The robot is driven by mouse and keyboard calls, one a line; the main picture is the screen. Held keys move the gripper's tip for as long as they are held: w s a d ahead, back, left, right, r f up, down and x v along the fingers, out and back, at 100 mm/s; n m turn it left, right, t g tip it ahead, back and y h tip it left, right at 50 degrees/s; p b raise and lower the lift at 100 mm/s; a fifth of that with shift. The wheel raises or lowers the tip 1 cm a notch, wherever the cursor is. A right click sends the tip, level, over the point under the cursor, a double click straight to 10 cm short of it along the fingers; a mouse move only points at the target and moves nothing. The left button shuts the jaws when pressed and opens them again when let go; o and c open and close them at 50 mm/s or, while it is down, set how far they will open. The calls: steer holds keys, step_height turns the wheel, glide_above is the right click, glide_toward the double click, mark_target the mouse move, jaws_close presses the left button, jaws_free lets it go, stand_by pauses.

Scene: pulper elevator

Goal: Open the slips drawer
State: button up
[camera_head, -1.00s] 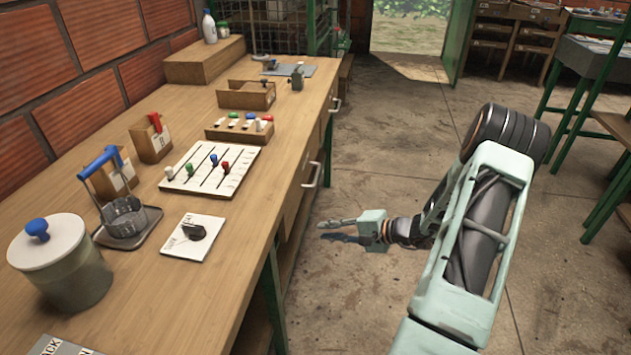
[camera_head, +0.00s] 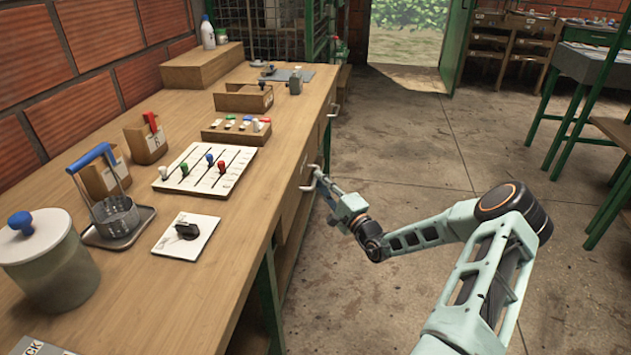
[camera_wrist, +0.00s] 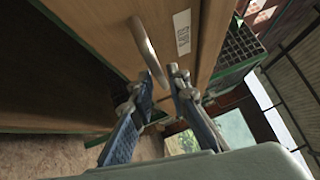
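A wooden drawer front (camera_head: 296,194) on the bench's right side carries a curved metal handle (camera_head: 308,178). The wrist view shows the handle (camera_wrist: 145,48) close up, with a small white label (camera_wrist: 182,33) beside it, too small to read. The drawer looks closed. My gripper (camera_head: 318,178) is at this handle. In the wrist view my gripper (camera_wrist: 167,74) has its two fingertips apart, and the handle's near end lies close to the left fingertip. I cannot tell whether they touch. A second handle (camera_head: 334,110) is farther along the bench.
The wooden bench top (camera_head: 195,290) holds a lidded jar (camera_head: 48,265), a slider board (camera_head: 207,170), a strainer on a tray (camera_head: 118,218) and small wooden boxes. The concrete floor (camera_head: 420,130) right of the bench is clear. A green-legged table (camera_head: 590,60) stands at the far right.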

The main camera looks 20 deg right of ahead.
steer(key=shift+x, duration=1.4)
steer(key=shift+c, duration=0.6)
jaws_close()
